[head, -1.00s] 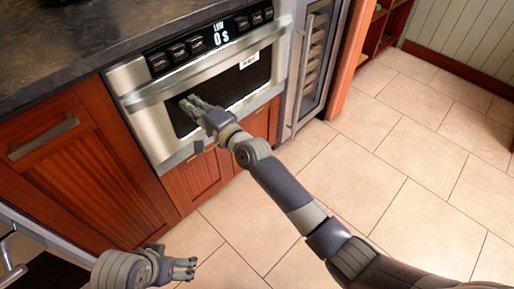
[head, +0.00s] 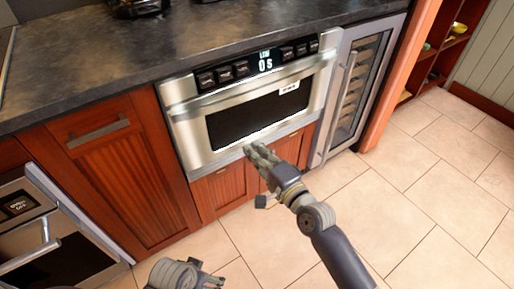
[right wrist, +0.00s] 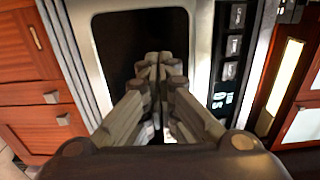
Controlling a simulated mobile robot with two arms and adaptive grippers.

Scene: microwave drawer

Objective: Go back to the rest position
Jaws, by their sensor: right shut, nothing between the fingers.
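The microwave drawer (head: 183,124), a steel front with a dark window and a lit display, is shut under the dark counter in the head view. My right gripper (head: 257,152) is in front of its lower edge, with its arm coming from the lower right. In the right wrist view my right gripper (right wrist: 158,66) has its fingers together with nothing between them, against the dark window and steel frame (right wrist: 203,45). My left gripper (head: 214,281) is at the bottom edge of the head view, partly cut off, so its fingers are unclear.
The dark counter (head: 110,60) runs along the top. A wine cooler (head: 343,118) stands right of the microwave. Red wooden cabinets (head: 115,180) and a steel oven (head: 45,235) are at left. The tiled floor (head: 420,200) is clear at right.

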